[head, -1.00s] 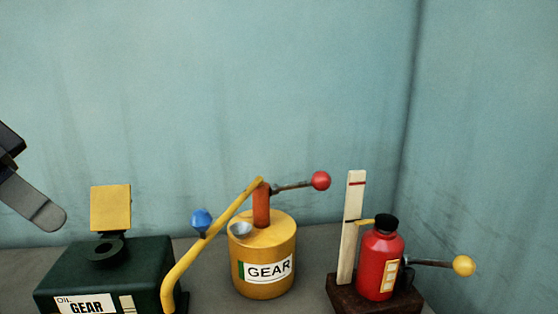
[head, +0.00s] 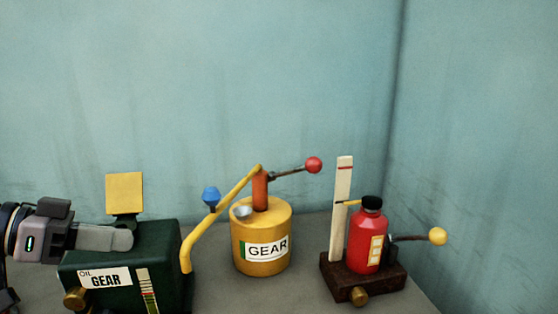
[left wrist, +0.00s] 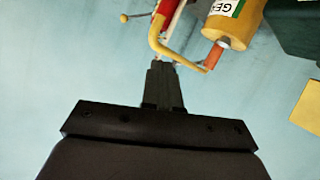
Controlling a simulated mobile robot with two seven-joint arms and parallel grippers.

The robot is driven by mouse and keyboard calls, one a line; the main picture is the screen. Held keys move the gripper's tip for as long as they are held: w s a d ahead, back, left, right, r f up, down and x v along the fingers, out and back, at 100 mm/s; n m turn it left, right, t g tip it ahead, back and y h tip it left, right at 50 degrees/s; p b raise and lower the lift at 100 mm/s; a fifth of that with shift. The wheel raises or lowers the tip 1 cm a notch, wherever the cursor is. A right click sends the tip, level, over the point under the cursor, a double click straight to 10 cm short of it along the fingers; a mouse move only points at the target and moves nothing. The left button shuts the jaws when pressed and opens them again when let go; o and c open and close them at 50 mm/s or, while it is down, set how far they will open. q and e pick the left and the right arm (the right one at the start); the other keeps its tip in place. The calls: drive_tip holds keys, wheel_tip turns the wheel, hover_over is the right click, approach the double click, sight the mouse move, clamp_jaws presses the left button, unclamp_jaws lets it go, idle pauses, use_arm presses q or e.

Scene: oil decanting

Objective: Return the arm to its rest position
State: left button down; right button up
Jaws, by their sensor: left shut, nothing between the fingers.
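My left gripper (head: 118,238) comes in from the left in the head view, shut and empty. Its fingers lie in front of the top of the dark green box (head: 112,277) labelled "OIL GEAR" and hide part of it; I cannot tell whether they touch. The box's yellow flap (head: 125,193) stands upright behind the fingers. In the left wrist view the closed fingers (left wrist: 163,68) point toward the yellow spout, with nothing between them. My right gripper is not in view.
A yellow "GEAR" oil can (head: 262,228) with a curved spout and red-knobbed lever stands mid-counter. A red bottle (head: 367,240) stands on a brown base (head: 338,284) with a white upright gauge (head: 341,205). Bare grey counter (head: 215,285) shows between them. Teal walls close the back and right.

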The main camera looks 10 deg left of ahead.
use_arm(q)
wheel_tip(320, 180, down, 20)
drive_tip(key=n+t+y, duration=0.5)
drive_tip(key=n+y, duration=0.1)
drive_tip(key=y, duration=0.3)
drive_tip(key=s+d+f+g+y, duration=0.1)
drive_tip(key=s+d+f+g, duration=0.2)
drive_tip(key=s+f+g, duration=0.45)
drive_tip(key=s+d+f+g+y, duration=0.1)
drive_tip(key=s+d+f+g, duration=0.3)
drive_tip(key=s, duration=0.7)
drive_tip(key=w+d+f+t+h, duration=0.1)
drive_tip(key=w+f+t+h, duration=0.1)
drive_tip(key=w+f+t, duration=0.4)
wheel_tip(320, 180, down, 3)
drive_tip(key=t, duration=0.3)
drive_tip(key=shift+d+f+m, duration=0.2)
drive_tip(key=shift+d+m, duration=0.1)
drive_tip(key=shift+a, duration=0.1)
